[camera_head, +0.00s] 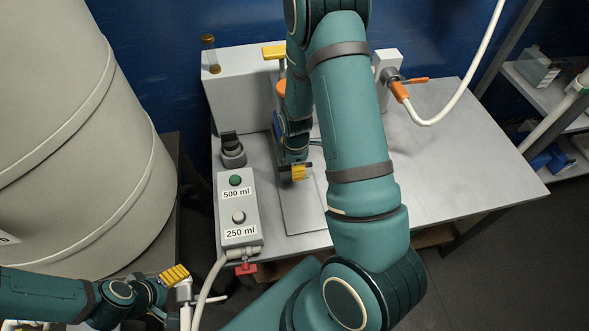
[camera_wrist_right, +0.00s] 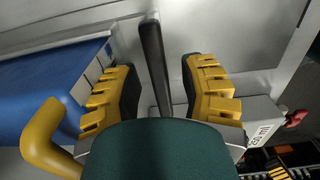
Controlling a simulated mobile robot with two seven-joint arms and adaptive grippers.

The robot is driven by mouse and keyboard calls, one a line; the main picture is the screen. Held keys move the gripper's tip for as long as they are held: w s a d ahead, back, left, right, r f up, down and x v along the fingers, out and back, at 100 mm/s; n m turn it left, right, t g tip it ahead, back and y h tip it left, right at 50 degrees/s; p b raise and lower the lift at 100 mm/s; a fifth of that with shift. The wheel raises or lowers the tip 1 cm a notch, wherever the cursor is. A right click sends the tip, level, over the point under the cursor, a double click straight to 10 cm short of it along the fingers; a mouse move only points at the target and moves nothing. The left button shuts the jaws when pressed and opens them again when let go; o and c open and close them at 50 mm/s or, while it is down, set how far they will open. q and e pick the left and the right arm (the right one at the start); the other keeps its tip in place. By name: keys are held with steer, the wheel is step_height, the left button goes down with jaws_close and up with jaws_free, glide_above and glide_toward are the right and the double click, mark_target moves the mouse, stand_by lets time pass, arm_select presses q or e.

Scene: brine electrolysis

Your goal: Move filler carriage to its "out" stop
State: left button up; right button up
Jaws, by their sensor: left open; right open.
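My right arm hides much of the filler station in the head view. My right gripper (camera_head: 298,172) points down over the metal plate (camera_head: 306,215) on the bench. In the right wrist view it (camera_wrist_right: 158,75) is open, with a slim black bar (camera_wrist_right: 152,60) between its yellow-padded fingers; I cannot tell whether they touch it. A yellow-topped part (camera_head: 274,52) and an orange piece (camera_head: 281,87) show behind my arm; I cannot tell which belongs to the carriage. A curved yellow piece (camera_wrist_right: 42,135) shows at the left of the wrist view. My left gripper (camera_head: 176,278) is open at lower left, beside a white pipe fitting.
A control box (camera_head: 240,232) with 500 ml and 250 ml buttons stands left of the plate. Behind it is a black-topped knob (camera_head: 231,147). A red valve handle (camera_head: 246,268) sits below. A large pale tank (camera_head: 75,130) fills the left. The bench's right side (camera_head: 450,150) is clear.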

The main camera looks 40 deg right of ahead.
steer(key=shift+f, duration=0.65)
jaws_close()
